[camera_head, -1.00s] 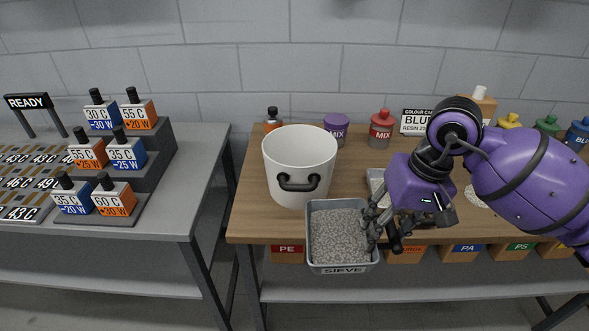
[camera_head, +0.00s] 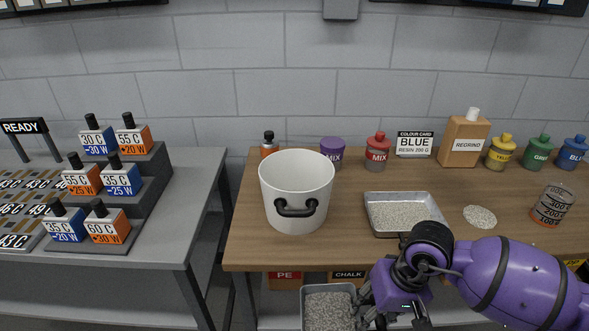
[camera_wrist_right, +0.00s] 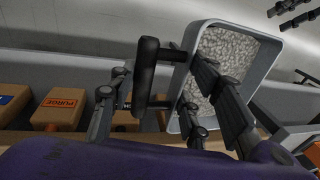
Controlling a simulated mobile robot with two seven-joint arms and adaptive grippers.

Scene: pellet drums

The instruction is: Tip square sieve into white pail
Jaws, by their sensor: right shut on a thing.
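The white pail (camera_head: 297,192) stands upright near the table's front left, with its black handle facing me. I see its inner back wall, but its floor is hidden. The square grey sieve (camera_head: 328,287) holds grey pellets and is in front of the table edge, below and slightly right of the pail; its lower part is cut off. My right gripper (camera_head: 368,306) is at the sieve's right side. In the right wrist view my right gripper (camera_wrist_right: 150,102) is shut on the black handle (camera_wrist_right: 146,75) of the sieve (camera_wrist_right: 264,74).
A metal tray (camera_head: 369,213) of pellets lies on the table (camera_head: 345,255) right of the pail. A pellet pile (camera_head: 480,217) and a measuring cup (camera_head: 553,206) are farther right. Shelf boxes (camera_head: 284,280) sit under the table.

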